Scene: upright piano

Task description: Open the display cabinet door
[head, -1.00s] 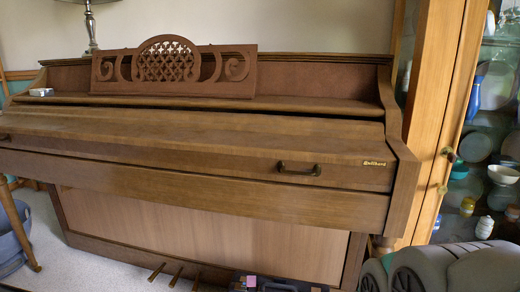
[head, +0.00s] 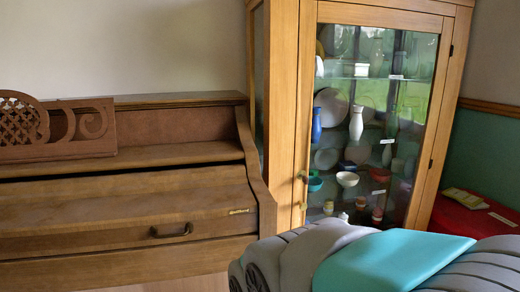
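The wooden display cabinet (head: 283,90) stands right of the piano in the head view. Its glass-fronted door (head: 430,110) looks shut, with a wooden frame around the pane. A small dark handle or key (head: 304,177) sits on the door's left edge, with a small brass-coloured fitting (head: 302,206) below it. Dark hinges show along the right edge. Behind the glass are shelves with a blue vase (head: 316,125), a white vase (head: 356,124), plates and bowls. The cabinet's bottom is hidden. My gripper is not in view.
The upright piano (head: 120,208) fills the left side, close against the cabinet's left side. A red surface (head: 462,217) with a yellow packet (head: 465,198) lies right of the cabinet. The floor before the cabinet is hidden by a grey and teal shape, possibly part of me.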

